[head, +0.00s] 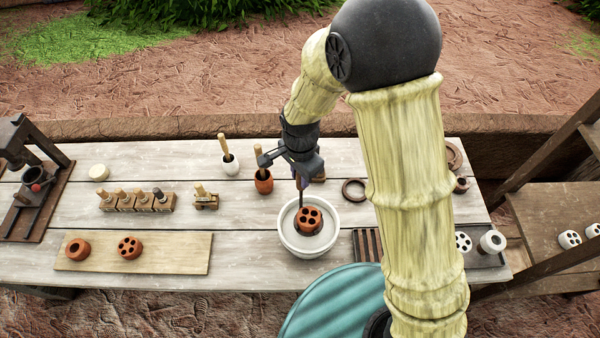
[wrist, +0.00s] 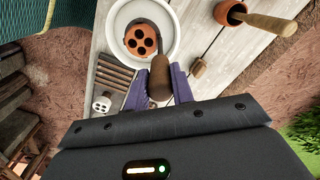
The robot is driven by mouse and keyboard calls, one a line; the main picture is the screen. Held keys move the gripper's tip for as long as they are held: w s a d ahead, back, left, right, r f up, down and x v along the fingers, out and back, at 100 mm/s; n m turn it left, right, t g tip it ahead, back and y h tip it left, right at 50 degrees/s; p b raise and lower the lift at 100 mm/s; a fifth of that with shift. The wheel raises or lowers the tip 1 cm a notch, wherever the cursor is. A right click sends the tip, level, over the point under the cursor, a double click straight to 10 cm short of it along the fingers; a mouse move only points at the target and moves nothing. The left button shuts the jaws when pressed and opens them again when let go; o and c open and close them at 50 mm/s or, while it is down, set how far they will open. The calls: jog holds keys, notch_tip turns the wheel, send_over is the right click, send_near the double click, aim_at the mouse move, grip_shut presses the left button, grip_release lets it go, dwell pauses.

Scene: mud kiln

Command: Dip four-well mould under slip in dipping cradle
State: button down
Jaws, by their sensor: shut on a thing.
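My gripper (head: 303,172) is shut on the brown handle of the dipping cradle (wrist: 158,78), which shows between its purple fingers in the wrist view. A thin dark shaft runs down from the handle to the terracotta four-well mould (head: 309,219), also in the wrist view (wrist: 141,40). The mould sits at the cradle's lower end, inside the rim outline of the white slip basin (head: 284,240). Its top face with the dark wells is visible and uncoated. Pale slip (head: 291,222) shows around it. I cannot tell whether its underside touches the slip.
Left of the basin stand a terracotta pot (head: 264,184) and a white pot (head: 231,166) with wooden handles. A board (head: 185,255) holds two terracotta pieces. A dark slatted rack (head: 367,245) stands close right of the basin. A teal ribbed surface (head: 335,305) lies in front.

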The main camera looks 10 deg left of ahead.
jog(key=shift+f+b, duration=2.85)
jog(key=shift+f, duration=1.3)
jog(key=shift+r, duration=0.15)
dwell(0.7)
jog(key=shift+r+p, duration=4)
jog(key=shift+r, duration=0.6)
